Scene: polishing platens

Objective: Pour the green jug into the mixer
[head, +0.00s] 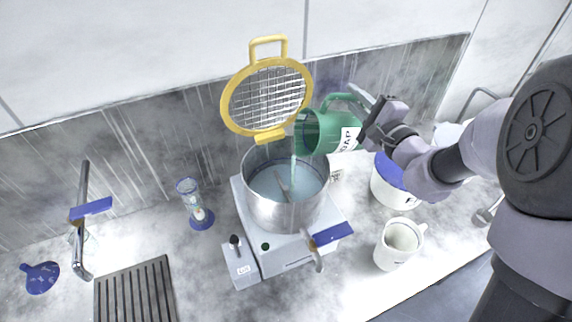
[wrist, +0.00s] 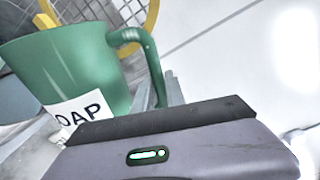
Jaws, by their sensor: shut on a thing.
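The green jug (head: 315,133) with a white label hangs tilted over the back right rim of the mixer bowl (head: 283,207), its mouth facing left. A thin pale stream (head: 294,165) runs from its mouth down into the bowl. The bowl holds bluish liquid around a stirring paddle. The mixer's yellow mesh lid (head: 268,95) stands open behind the bowl. My gripper (head: 364,112) is shut on the jug's handle, at the right of the jug. In the wrist view the jug (wrist: 80,62) and its handle (wrist: 138,38) show, with part of the label reading "OAP".
A white pot with blue (head: 391,186) and a cream mug (head: 398,244) stand right of the mixer. A tap (head: 82,225), a blue flat item (head: 40,278) and a dark drain grid (head: 135,292) lie farther left. The wall is close behind.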

